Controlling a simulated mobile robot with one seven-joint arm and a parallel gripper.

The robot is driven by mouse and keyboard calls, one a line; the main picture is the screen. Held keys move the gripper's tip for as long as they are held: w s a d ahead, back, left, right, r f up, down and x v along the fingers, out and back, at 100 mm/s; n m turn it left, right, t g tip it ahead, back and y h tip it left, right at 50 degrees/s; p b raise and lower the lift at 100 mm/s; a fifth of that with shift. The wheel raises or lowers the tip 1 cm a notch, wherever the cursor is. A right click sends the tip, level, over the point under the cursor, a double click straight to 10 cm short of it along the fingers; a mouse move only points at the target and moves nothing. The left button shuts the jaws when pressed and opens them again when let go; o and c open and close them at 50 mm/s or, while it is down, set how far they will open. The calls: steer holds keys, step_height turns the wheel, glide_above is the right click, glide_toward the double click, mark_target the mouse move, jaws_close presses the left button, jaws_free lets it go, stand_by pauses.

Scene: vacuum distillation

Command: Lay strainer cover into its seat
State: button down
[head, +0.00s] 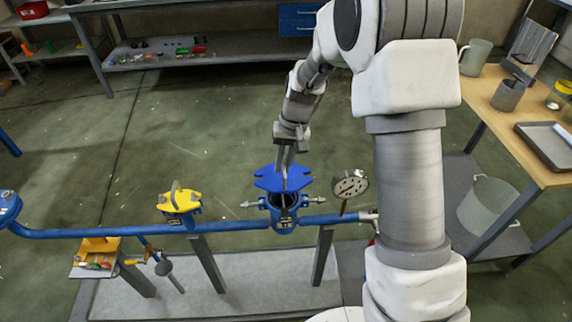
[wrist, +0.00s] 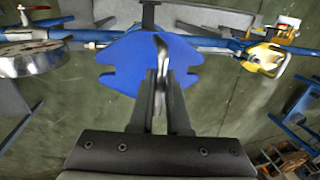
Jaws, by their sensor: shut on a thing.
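The strainer cover (head: 283,180) is a flat blue plate with notched edges and an upright handle. My gripper (head: 287,148) is shut on that handle from above. In the head view the cover hangs just above the open blue strainer body (head: 285,218), slightly tilted, with a gap between them. The seat is the dark opening at the top of the body; the cover hides part of it. In the wrist view the cover (wrist: 150,62) fills the upper middle, its bent metal handle (wrist: 161,48) between my fingers (wrist: 160,95). The cover hides most of the body there.
Swing bolts (head: 250,204) stick out on both sides of the body. A pressure gauge (head: 350,186) stands close on the right. A yellow cover (head: 180,201) sits on the blue pipe (head: 110,232) at left. A wooden table (head: 500,112) stands at right.

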stand_by(0.4)
steer(key=shift+f+b, duration=2.05)
steer(key=shift+f, duration=0.75)
steer(key=shift+f+b, duration=0.55)
steer(key=shift+f, duration=0.3)
steer(key=c, duration=0.8)
jaws_free()
steer(key=shift+s+f, duration=0.1)
steer(key=d+r+p, duration=0.3)
steer(key=r, duration=1.4)
steer(key=shift+d+r, duration=0.15)
steer(key=shift+d, duration=0.05)
